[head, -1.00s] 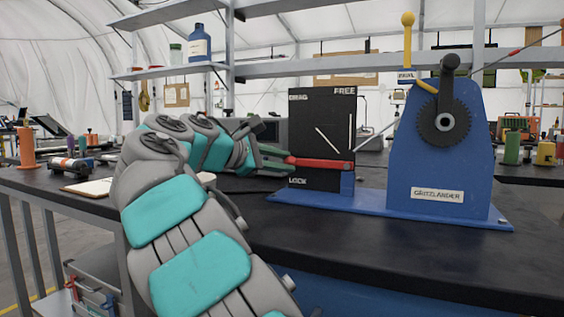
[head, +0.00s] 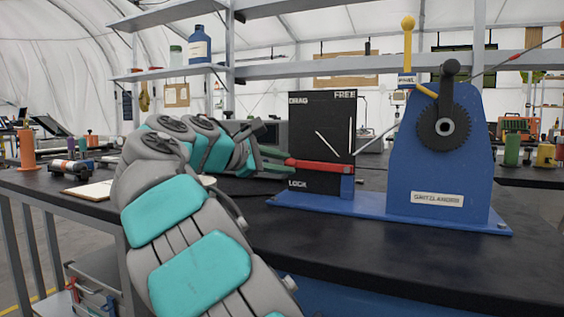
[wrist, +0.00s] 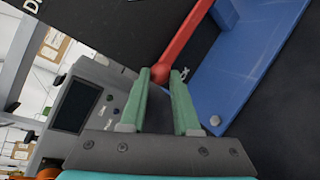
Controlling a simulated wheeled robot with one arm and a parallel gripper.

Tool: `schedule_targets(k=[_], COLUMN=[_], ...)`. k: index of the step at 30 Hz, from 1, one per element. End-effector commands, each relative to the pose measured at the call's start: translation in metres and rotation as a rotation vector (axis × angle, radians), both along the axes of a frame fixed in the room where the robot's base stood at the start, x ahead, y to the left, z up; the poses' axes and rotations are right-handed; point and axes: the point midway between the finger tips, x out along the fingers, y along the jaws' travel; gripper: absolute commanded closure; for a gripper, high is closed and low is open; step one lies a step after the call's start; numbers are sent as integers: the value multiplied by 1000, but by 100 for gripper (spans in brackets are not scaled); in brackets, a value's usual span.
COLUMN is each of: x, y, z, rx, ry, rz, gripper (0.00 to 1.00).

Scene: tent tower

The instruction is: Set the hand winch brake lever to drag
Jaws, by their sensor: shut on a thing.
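The blue hand winch (head: 440,150) stands on its blue base plate (head: 380,207) on the dark bench. A black panel (head: 318,115) beside it reads DRAG at top left, FREE at top right and LOCK at bottom left. The red brake lever (head: 325,166) lies nearly level across the panel's lower part, its tip a little above LOCK. My gripper (head: 277,161) reaches the tip from the left; in the wrist view its green fingers (wrist: 160,103) are shut on the lever's red ball end (wrist: 160,73). The lever arm (wrist: 185,40) runs up and right there.
A yellow-knobbed pawl lever (head: 407,50) and a dark crank (head: 449,85) stand at the winch's top. A grey device with a screen (wrist: 78,107) is left of the fingers. A shelf (head: 170,71) runs behind. The front bench top is clear.

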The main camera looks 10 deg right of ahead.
Motion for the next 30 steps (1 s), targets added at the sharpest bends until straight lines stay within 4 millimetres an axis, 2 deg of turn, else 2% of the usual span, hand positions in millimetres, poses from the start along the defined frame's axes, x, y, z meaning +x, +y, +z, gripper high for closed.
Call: schedule_targets(k=[1,8,18,30], x=[-1,-2,-10,-23], y=[-1,-4,-14,-31], z=[8,28,60,86], rx=[13,114,345,552], ry=[-7,-81,-250,-400], rz=[-3,-2,-3,-3], gripper=[100,100,100,100])
